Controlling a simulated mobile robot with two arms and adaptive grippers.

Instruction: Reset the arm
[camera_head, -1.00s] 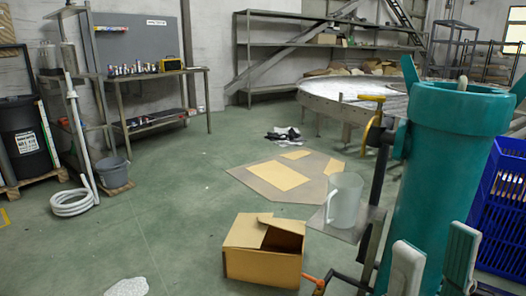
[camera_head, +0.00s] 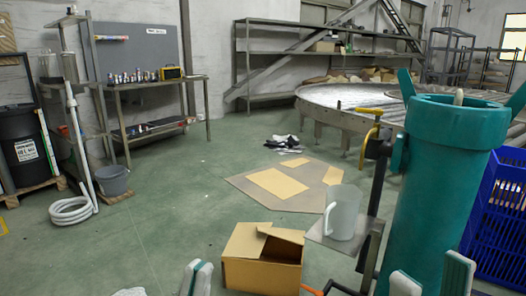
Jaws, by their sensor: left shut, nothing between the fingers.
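My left gripper (camera_head: 196,279) shows at the bottom edge, left of the cardboard box. Its white fingers with teal pads are together with nothing between them. My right gripper (camera_head: 432,280) is at the bottom right, in front of the tall teal cylinder (camera_head: 438,180). Its two fingers stand apart, with the cylinder visible between them. I cannot tell whether they touch it. The rest of both arms is mostly out of view.
An open cardboard box (camera_head: 262,272) sits on the floor. A clear jug (camera_head: 343,213) stands on a small plate beside the cylinder. A blue crate (camera_head: 497,210) is at the right. A workbench (camera_head: 160,82) stands at back left.

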